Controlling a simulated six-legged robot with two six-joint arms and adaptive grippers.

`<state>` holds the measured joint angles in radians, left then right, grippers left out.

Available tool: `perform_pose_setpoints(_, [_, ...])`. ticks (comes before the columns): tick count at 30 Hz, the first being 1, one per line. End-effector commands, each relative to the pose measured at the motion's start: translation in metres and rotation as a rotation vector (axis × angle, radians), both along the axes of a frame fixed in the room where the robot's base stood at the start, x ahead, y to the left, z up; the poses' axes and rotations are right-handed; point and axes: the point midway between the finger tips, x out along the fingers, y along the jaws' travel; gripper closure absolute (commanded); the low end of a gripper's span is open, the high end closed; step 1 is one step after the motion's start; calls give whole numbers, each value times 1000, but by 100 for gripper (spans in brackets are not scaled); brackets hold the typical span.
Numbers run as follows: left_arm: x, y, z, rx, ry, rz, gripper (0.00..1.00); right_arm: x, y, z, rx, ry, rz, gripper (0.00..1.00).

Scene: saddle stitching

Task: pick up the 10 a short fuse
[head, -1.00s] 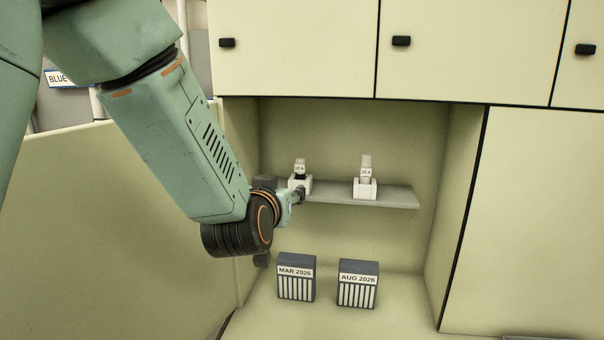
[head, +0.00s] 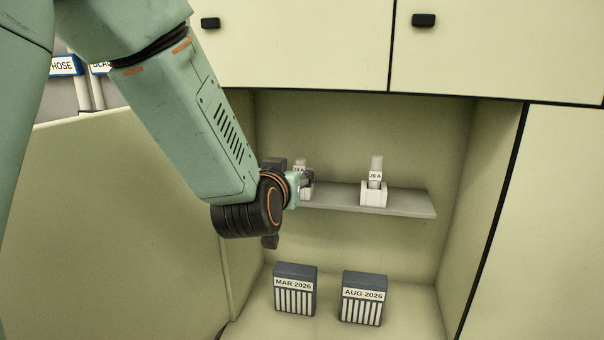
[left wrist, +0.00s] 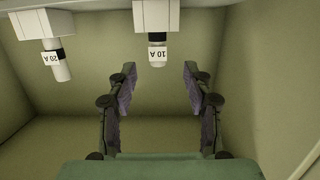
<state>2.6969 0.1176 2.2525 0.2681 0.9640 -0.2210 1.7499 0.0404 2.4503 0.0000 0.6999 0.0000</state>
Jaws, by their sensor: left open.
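The short 10 A fuse (left wrist: 157,55) has a white label and a dark band. It sits in a white holder (left wrist: 152,15), upside down in the left wrist view. My left gripper (left wrist: 158,70) is open and empty, with one finger on each side of the fuse in that picture; the remaining distance is unclear. In the head view the left fuse (head: 299,166) stands upright on the shelf, its holder partly hidden by my left gripper (head: 306,182). A taller 20 A fuse (left wrist: 55,62) stands in another holder (head: 373,195) to the right. My right gripper is not in view.
The grey shelf (head: 405,203) sits inside an open cabinet recess. Two dark boxes labelled MAR 2026 (head: 295,290) and AUG 2026 (head: 363,298) stand on the recess floor below. Closed cabinet doors (head: 470,50) are above. The shelf's right end is clear.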

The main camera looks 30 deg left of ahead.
Motion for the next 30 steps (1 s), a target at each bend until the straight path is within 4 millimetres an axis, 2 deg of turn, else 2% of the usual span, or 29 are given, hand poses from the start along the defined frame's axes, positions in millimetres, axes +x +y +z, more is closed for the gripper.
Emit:
perform_pose_setpoints(10, [27, 5, -5, 1, 1, 0, 49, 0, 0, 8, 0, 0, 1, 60])
perform_pose_setpoints(19, [64, 13, -12, -1, 0, 0, 49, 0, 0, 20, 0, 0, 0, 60])
perform_pose_setpoints(29, [72, 15, -14, 0, 0, -1, 49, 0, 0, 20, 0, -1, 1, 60])
perform_pose_setpoints(30, [73, 15, -14, 0, 0, -1, 52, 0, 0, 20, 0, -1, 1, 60])
